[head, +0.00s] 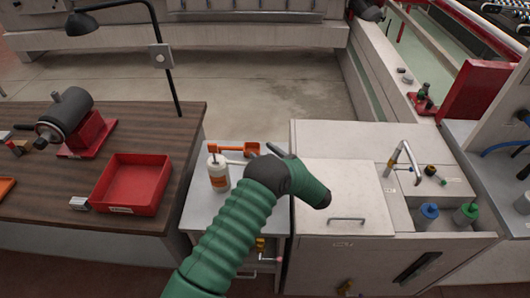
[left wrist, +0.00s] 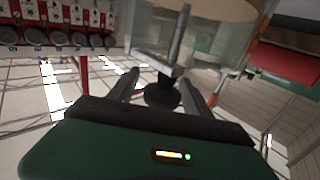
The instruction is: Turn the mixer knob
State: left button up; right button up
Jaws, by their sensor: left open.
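My left gripper (left wrist: 159,82) is open in the left wrist view, with one grey finger on each side of a dark round knob (left wrist: 162,94). The knob sits below a metal bar and a clear container (left wrist: 205,40). I cannot tell whether the fingers touch it. I cannot pick out the mixer knob in the head view. My right gripper is not in view.
A red tray (head: 131,184) and dark motor-like device (head: 66,112) are on the wooden bench at left. A pale cabinet with a tap (head: 404,155) stands at right.

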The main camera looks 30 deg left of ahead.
pick_arm(q)
jog(key=shift+a, duration=0.1)
jog(key=shift+c, duration=0.4)
jog(key=shift+c, duration=1.3)
grip_shut()
jog(key=shift+t, duration=0.3)
